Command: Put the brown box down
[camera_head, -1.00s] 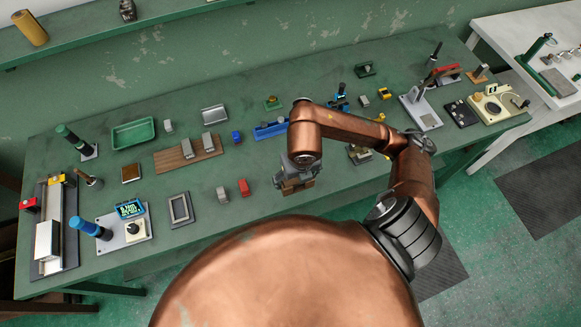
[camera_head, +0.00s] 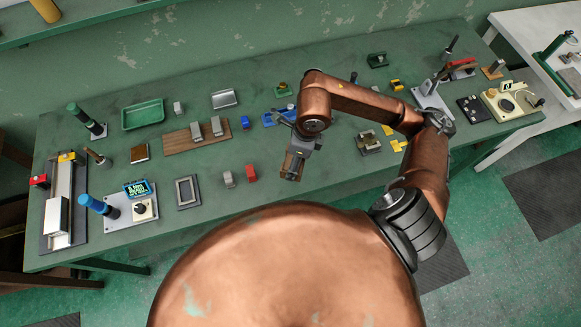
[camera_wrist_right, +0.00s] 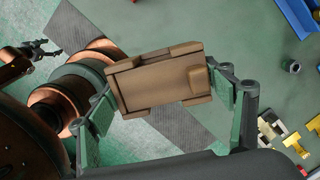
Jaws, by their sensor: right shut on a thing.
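A dark claw-like shape on a copper arm, seemingly my left gripper (camera_wrist_right: 42,47), shows at the upper left of the right wrist view. Its jaws are too small to read.
A red block (camera_head: 251,172) and a grey block (camera_head: 228,179) stand left of the held box. A metal fixture (camera_head: 369,143) and yellow pieces (camera_head: 393,143) lie to its right. A blue tray (camera_head: 275,118) is behind. Bare tabletop surrounds the space under the box.

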